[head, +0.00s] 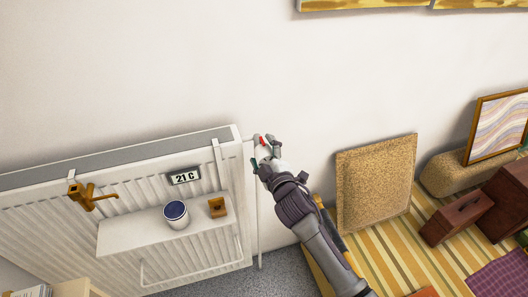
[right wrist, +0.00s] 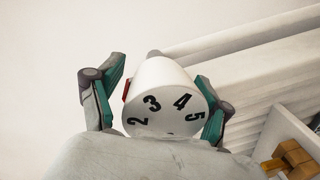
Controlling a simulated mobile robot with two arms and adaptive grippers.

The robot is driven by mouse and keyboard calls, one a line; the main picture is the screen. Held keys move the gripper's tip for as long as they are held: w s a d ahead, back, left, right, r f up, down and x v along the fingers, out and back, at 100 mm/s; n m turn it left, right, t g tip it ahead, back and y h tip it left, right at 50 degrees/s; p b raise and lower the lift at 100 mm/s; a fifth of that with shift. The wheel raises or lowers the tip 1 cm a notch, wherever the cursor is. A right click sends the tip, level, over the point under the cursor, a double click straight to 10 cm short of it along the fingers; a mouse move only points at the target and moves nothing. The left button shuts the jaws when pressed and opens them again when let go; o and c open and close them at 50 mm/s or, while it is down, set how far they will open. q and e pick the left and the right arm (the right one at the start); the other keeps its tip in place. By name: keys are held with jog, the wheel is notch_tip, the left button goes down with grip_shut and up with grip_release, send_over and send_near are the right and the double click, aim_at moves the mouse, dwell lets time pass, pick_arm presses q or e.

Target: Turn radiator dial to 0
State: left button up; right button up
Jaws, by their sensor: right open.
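The radiator dial (right wrist: 165,95) is a white cylinder with black numbers; 2, 3, 4 and 5 show in the right wrist view, and a red mark sits on its left side. In the head view the dial (head: 262,153) is at the upper right corner of the white radiator (head: 240,200), partly hidden by my gripper. My right gripper (right wrist: 160,105) is open, with its green-padded fingers on either side of the dial. Whether the pads touch it is hard to tell. The 0 is not visible. My left gripper is not in view.
A "21 C" display (head: 185,176) and a brass-coloured fixture (head: 88,197) are on the radiator. A cork-like panel (head: 376,180) leans on the wall at right.

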jog(key=v, duration=1.2)
jog(key=w+a+m+b, duration=0.1)
jog(key=w+m+b, duration=0.1)
jog(key=w+m, duration=0.1)
jog(key=w+a+m+b, duration=0.1)
jog(key=w+m+b, duration=0.2)
jog(key=m, duration=0.3)
jog(key=w+a+m+t+b, duration=0.1)
jog(key=w+a+m+b, duration=0.1)
jog(key=w+m+b, duration=0.1)
jog(key=shift+w+f+m, duration=0.25)
jog(key=shift+w+m, duration=0.45)
jog(key=shift+w, duration=0.35)
